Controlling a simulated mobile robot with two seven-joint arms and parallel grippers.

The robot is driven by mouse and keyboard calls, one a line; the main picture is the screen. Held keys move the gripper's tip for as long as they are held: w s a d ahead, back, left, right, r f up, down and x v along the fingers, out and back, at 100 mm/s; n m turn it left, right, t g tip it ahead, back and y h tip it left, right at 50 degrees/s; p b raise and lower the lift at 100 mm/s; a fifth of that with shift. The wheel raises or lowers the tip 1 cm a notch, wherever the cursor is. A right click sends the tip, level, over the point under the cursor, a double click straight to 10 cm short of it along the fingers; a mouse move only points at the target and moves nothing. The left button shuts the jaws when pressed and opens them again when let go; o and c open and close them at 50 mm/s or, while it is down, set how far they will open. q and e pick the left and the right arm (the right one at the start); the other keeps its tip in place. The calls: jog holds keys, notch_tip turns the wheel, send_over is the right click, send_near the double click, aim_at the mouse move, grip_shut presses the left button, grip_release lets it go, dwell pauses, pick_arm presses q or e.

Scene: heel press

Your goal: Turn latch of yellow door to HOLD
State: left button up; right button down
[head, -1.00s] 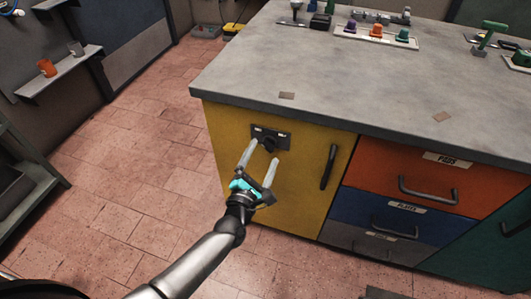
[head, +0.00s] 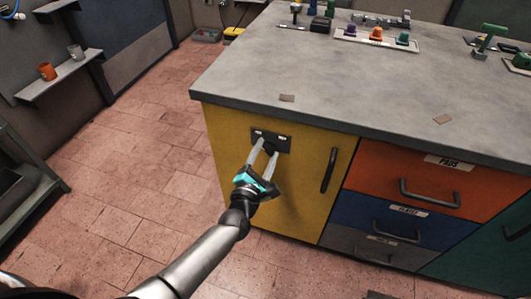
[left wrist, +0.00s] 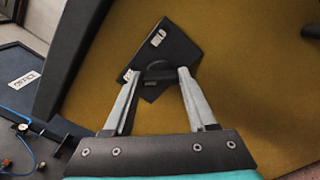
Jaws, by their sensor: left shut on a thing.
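The yellow door (head: 225,150) is at the left end of the bench front, with a black latch plate (head: 285,141) near its top. The plate also shows in the left wrist view (left wrist: 176,45), with two small white labels that I cannot read. My left gripper (head: 266,147) is at the plate, its fingers closed on the dark latch knob (left wrist: 158,73). In the left wrist view, my left gripper (left wrist: 157,78) has one finger on each side of the knob. The fingers partly hide the knob in the head view. My right gripper is not in view.
A black vertical handle (head: 328,170) is on the same door, right of the latch. Orange, blue and grey drawers (head: 408,188) lie further right. The grey worktop (head: 330,75) overhangs just above the latch.

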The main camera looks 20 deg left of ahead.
pick_arm(q)
jog(key=c, duration=0.6)
jog(key=shift+m, duration=0.8)
jog(key=shift+m+p, duration=0.45)
jog(key=shift+m, duration=0.75)
jog(key=m+p, duration=0.1)
jog(key=m, duration=0.4)
jog(key=shift+f+m, duration=0.1)
jog(key=shift+m, duration=0.2)
jog(key=m, duration=0.2)
jog(key=shift+m+p, duration=0.3)
jog(key=shift+p, duration=0.05)
jog(key=m+p, duration=0.1)
jog(key=m, duration=0.4)
jog(key=shift+f+m, duration=0.1)
jog(key=shift+m, duration=0.2)
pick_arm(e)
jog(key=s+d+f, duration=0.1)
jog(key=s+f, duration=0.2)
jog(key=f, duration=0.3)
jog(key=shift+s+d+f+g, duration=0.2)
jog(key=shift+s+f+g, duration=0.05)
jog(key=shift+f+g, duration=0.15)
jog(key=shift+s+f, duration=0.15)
